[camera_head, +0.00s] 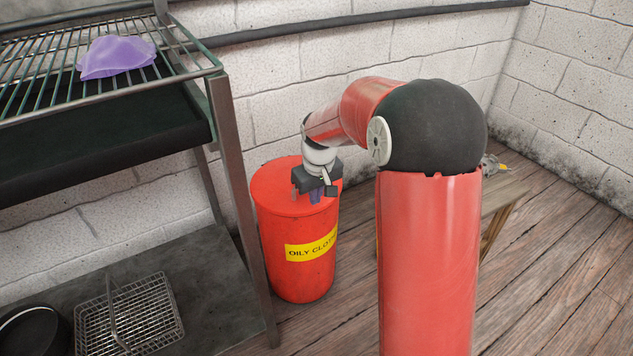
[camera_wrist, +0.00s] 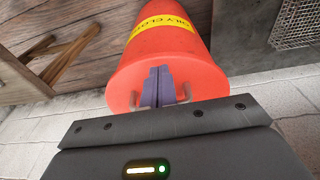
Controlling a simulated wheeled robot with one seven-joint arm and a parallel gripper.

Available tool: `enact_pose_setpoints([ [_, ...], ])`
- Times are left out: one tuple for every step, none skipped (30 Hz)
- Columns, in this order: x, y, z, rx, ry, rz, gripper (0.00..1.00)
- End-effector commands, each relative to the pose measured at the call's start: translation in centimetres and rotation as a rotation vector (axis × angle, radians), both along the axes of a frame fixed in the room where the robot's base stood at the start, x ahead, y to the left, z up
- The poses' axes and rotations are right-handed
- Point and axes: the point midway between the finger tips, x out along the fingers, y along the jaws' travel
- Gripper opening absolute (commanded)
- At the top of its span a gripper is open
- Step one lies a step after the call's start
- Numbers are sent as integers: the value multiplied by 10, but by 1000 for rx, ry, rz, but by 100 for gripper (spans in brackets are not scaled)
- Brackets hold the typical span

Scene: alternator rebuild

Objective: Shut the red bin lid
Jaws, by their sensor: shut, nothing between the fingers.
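The red bin (camera_head: 296,262) stands on the floor beside the rack, with a yellow label reading "OILY CLO…", partly hidden by my arm. Its red lid (camera_head: 277,188) lies flat across the top, and no opening shows. My gripper (camera_head: 315,197) is over the lid's right part, pointing down, with its fingers shut and empty. In the wrist view, the purplish fingers (camera_wrist: 159,75) are together in front of the lid (camera_wrist: 121,88). Pale bent pieces, perhaps a handle, show on both sides of them. I cannot tell whether the fingertips touch the lid.
A metal rack (camera_head: 228,150) stands left of the bin, with a purple cloth (camera_head: 117,56) on its wire shelf. A wire basket (camera_head: 130,315) and a dark pan (camera_head: 35,332) sit on the lower shelf. A wooden bench (camera_head: 500,195) is at right. A block wall is behind.

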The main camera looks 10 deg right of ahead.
Motion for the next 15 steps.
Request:
enact_pose_setpoints([
  [1, 0, -7, 0, 1, 1, 0],
  [1, 0, -10, 0, 2, 1, 0],
  [2, 0, -13, -1, 2, 1, 0],
  [2, 0, -15, 0, 1, 1, 0],
  [3, 0, -17, 0, 0, 1, 0],
  [3, 0, -18, 0, 0, 1, 0],
  [3, 0, -19, -1, -1, 1, 0],
  [3, 0, -19, -1, -1, 1, 0],
  [3, 0, -19, -1, -1, 1, 0],
  [3, 0, -20, -1, -1, 1, 0],
  [3, 0, -20, -1, -1, 1, 0],
  [3, 0, -19, -1, -1, 1, 0],
  [3, 0, -19, -1, -1, 1, 0],
  [3, 0, -19, -1, -1, 1, 0],
  [3, 0, -19, 0, -1, 1, 0],
])
